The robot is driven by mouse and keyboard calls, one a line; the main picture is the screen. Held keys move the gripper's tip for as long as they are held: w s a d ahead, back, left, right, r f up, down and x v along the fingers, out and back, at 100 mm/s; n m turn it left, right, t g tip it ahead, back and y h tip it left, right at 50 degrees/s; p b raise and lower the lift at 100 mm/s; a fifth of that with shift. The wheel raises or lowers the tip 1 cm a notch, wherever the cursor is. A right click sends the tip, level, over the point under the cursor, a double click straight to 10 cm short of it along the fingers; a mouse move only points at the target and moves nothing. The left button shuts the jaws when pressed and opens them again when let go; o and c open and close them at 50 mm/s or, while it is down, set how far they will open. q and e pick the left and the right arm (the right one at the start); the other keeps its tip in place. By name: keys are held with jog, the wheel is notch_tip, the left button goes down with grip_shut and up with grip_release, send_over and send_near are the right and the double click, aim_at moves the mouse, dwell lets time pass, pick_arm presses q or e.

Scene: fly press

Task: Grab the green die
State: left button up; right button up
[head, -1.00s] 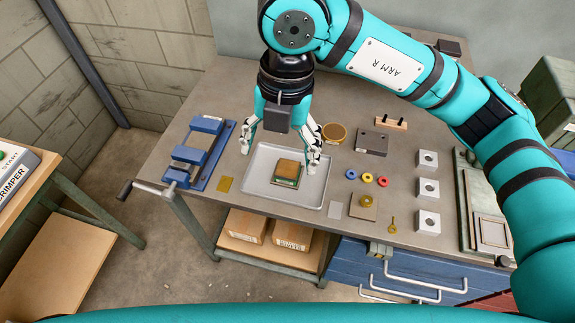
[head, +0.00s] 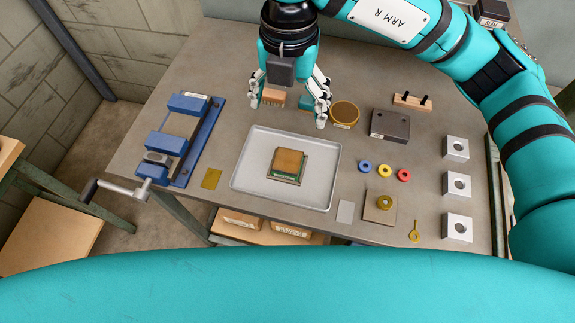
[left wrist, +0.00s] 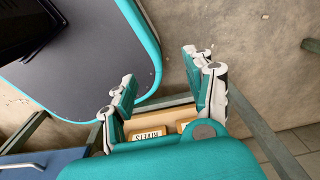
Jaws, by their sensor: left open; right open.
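A square block with a brown top (head: 289,161) and a thin green layer (head: 285,178) under it sits in the grey tray (head: 245,180) in the head view. The green layer is the only green part I see there; I cannot tell whether it is a separate die. My right gripper (head: 289,112) is open, pointing down beyond the tray's far edge, apart from the block. A small brown block (head: 272,97) shows between its fingers; I cannot tell whether they touch it. My left gripper (left wrist: 165,90) is open and empty in the left wrist view.
A blue vise (head: 178,135) stands left of the tray. Red, yellow and blue rings (head: 365,167), a dark block (head: 390,125) and several holed metal blocks (head: 456,148) lie to the right. A round brown-topped piece (head: 345,113) is close to the right gripper.

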jog(key=f, duration=0.2)
jog(key=p, duration=0.1)
send_over(287, 160)
jog(key=f, duration=1.1)
jog(key=shift+s+d+f, duration=0.15)
jog(key=shift+s, duration=0.05)
jog(key=shift+f+p, duration=0.4)
jog(key=shift+f, duration=0.05)
notch_tip(287, 160, down, 4)
jog(key=shift+w+r+p, duration=0.15)
jog(key=shift+r+p, duration=0.05)
jog(key=shift+p, duration=0.65)
jog(key=shift+f, duration=0.6)
pick_arm(q)
jog(key=w+r, duration=0.1)
jog(key=r, duration=0.2)
jog(key=shift+w+d, duration=0.1)
jog(key=shift+w, duration=0.25)
pick_arm(e)
jog(key=shift+w, duration=0.1)
grip_shut()
